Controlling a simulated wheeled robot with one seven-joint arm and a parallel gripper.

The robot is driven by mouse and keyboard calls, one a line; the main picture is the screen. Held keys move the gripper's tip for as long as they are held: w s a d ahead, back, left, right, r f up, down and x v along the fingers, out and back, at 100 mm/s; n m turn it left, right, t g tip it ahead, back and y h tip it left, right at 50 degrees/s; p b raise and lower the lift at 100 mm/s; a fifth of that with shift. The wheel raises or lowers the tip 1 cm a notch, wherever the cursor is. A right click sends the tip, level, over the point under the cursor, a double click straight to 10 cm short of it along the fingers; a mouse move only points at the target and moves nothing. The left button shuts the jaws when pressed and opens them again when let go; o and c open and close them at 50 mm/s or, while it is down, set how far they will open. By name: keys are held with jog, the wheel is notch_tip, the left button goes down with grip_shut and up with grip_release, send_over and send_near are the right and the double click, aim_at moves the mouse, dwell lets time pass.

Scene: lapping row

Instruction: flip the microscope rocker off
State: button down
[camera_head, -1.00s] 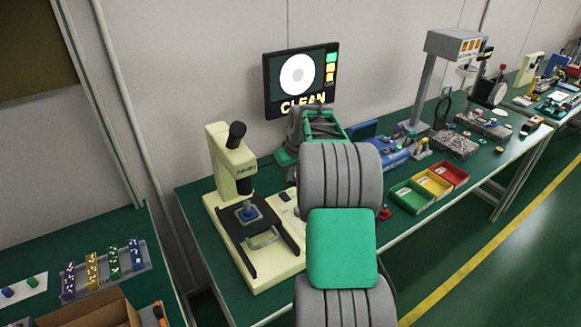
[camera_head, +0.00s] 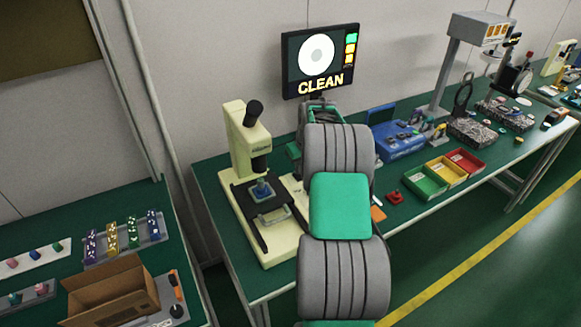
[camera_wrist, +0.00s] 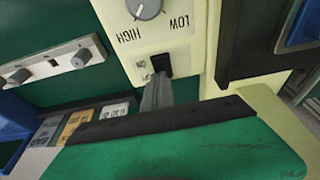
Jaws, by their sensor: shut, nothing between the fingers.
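The cream microscope (camera_head: 241,150) stands on the green bench, left of my arm in the head view. Its front panel (camera_wrist: 185,45) fills the top middle of the wrist view, with a round grey knob (camera_wrist: 145,8) marked HIGH and LOW. Below the knob is the small black rocker (camera_wrist: 159,65), with printed lettering beside it. My gripper (camera_wrist: 157,84) is shut and empty. Its grey fingertips are right at the rocker's lower edge and hide part of it. I cannot tell whether they touch or which way the rocker is tipped. My arm hides the gripper in the head view.
A wall screen (camera_head: 320,62) reads CLEAN. Right of my arm are a blue device (camera_head: 398,140) and red, yellow and green bins (camera_head: 424,182). An open cardboard box (camera_head: 110,292) is on the left bench. A grey strip with knobs (camera_wrist: 55,60) is left in the wrist view.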

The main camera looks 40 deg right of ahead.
jog(key=shift+a+f, duration=0.25)
jog(key=shift+f, duration=0.05)
jog(key=shift+s+d+f, duration=0.15)
jog(key=shift+s, duration=0.1)
jog(key=shift+s+f, duration=0.2)
jog(key=shift+s, duration=0.65)
jog(key=p+v, duration=0.1)
jog(key=v, duration=0.1)
jog(key=w+p+v, duration=0.1)
jog(key=v, duration=0.2)
jog(key=shift+r, duration=0.45)
jog(key=b+v, duration=0.1)
jog(key=v, duration=0.8)
jog(key=shift+s, duration=0.2)
